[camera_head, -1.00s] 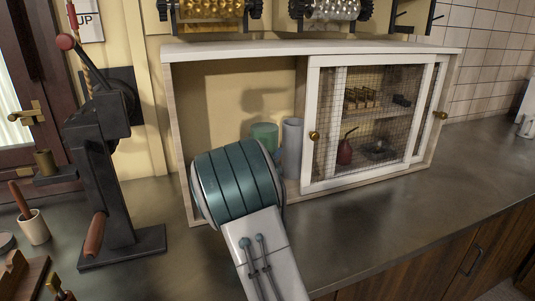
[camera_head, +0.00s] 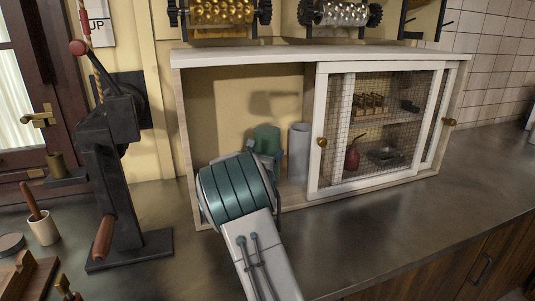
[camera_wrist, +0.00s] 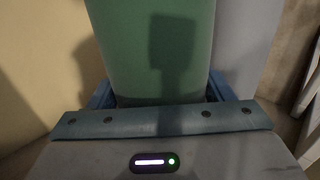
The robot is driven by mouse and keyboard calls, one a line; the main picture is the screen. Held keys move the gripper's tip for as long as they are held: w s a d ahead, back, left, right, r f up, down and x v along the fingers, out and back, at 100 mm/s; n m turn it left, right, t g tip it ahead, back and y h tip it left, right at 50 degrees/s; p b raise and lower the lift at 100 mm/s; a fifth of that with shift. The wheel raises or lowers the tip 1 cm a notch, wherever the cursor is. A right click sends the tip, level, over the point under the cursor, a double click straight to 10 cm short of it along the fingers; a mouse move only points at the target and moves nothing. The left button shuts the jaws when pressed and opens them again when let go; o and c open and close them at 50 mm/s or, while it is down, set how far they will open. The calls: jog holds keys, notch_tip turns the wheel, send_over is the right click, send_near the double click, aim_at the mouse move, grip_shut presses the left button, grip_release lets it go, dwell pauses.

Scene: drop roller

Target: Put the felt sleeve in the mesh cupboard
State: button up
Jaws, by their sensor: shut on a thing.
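The mesh cupboard (camera_head: 187,140) stands on the counter with its left bay uncovered and mesh doors on the right. The green felt sleeve (camera_head: 266,138) is upright in the uncovered left bay, just left of a grey cylinder (camera_head: 299,152). My gripper (camera_head: 262,158) reaches into that bay and is shut on the sleeve; my wrist hides the sleeve's lower part in the head view. In the wrist view the sleeve (camera_wrist: 150,45) stands between my blue fingers. Whether its base touches the cupboard floor is hidden.
The mesh door (camera_head: 335,140) with a brass knob borders the bay on the right. Behind the mesh are a red oil can (camera_head: 352,158) and small items on a shelf. A dark hand-cranked press (camera_head: 112,190) stands left of the cupboard. The counter (camera_head: 400,222) in front is clear.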

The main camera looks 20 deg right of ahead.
jog(key=o, duration=1.2)
jog(key=shift+s+a, duration=0.1)
jog(key=b+v, duration=0.1)
jog(key=v, duration=1.2)
jog(key=shift+s+a, duration=0.2)
jog(key=shift+s, duration=0.1)
